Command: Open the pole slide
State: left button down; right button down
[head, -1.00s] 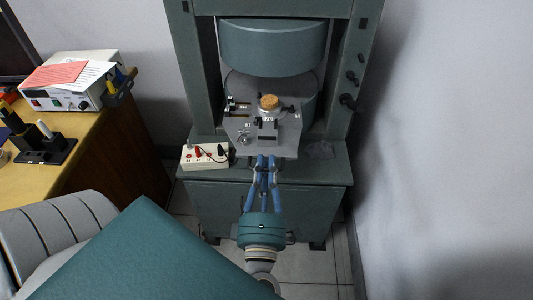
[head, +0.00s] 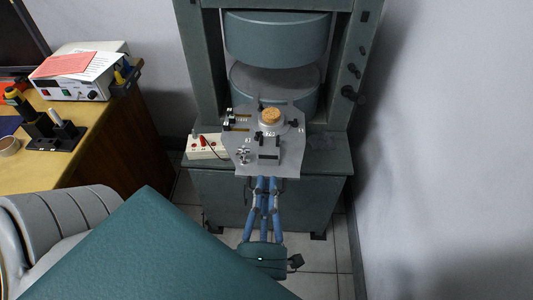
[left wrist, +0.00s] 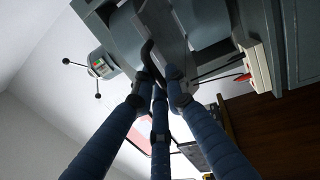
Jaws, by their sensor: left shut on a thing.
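The pole slide is a grey plate (head: 285,161) carrying several small fittings and a round piece with a cork-coloured top (head: 271,115). It sticks out from the gap between the two round green poles (head: 278,42) of the magnet, and its front edge overhangs the base. My left gripper (head: 264,182) is at the plate's front edge, with its blue fingers shut on the slide's handle. In the left wrist view the fingertips (left wrist: 160,80) close around the dark curved handle (left wrist: 149,54). The fingers hide part of the handle. My right gripper is not in view.
A white box with red and black leads (head: 206,146) stands beside the plate on the left. A wooden desk (head: 85,135) with an instrument (head: 85,72) is farther left. A grey chair (head: 50,215) stands at lower left. A plain wall closes the right side.

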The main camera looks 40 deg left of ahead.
pick_arm(q)
jog(key=c, duration=1.8)
grip_release()
jog(key=shift+f, duration=0.1)
jog(key=v, duration=0.7)
jog(key=shift+s+d, duration=0.15)
jog(key=shift+s, duration=0.05)
